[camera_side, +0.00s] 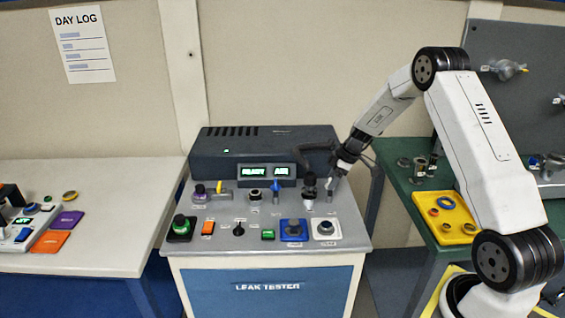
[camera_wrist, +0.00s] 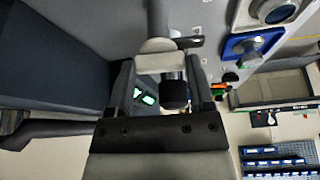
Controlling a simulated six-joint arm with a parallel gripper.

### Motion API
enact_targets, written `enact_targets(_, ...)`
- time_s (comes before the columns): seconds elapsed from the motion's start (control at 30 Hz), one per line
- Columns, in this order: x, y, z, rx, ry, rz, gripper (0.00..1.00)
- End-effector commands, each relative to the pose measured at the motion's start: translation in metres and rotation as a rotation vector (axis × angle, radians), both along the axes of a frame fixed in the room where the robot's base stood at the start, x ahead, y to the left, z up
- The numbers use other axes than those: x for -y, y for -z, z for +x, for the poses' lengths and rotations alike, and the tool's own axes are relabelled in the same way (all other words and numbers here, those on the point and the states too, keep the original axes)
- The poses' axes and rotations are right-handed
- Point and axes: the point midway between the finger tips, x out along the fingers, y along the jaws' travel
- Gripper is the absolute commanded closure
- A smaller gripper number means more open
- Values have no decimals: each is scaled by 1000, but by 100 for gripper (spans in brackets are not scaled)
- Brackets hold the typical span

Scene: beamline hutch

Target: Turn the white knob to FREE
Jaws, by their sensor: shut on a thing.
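The white knob (camera_wrist: 160,46) shows pale and rounded between my fingertips in the wrist view. In the side view it is at the back right of the leak tester's grey panel (camera_side: 255,236), mostly hidden by my gripper. My gripper (camera_side: 335,184) is shut on it from above, tilted; it also shows in the wrist view (camera_wrist: 160,62). The marks around the knob, including FREE, are too small or hidden to read, so its setting cannot be told.
A black knob (camera_side: 309,186) stands close left of my gripper. A blue valve handle (camera_side: 275,189) and a yellow lever (camera_side: 218,189) are farther left. The tester's dark housing (camera_side: 262,148) rises behind. In front are a blue plate (camera_side: 293,238) and a white plate (camera_side: 334,235).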

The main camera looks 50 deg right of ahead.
Motion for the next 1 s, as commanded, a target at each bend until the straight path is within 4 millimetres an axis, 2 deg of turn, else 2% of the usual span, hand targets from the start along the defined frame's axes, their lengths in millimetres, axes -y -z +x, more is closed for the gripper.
enact_targets(0.2, 1, 1, -1, -4, -57, 0, 91)
enact_targets(0.6, 1, 2, -2, -5, -65, 0, 91)
enact_targets(0.63, 1, 2, -2, -5, -65, 0, 29)
enact_targets(0.67, 1, 2, -2, -5, -64, 0, 20)
enact_targets(1.0, 1, 0, 0, -2, -64, -1, 18)
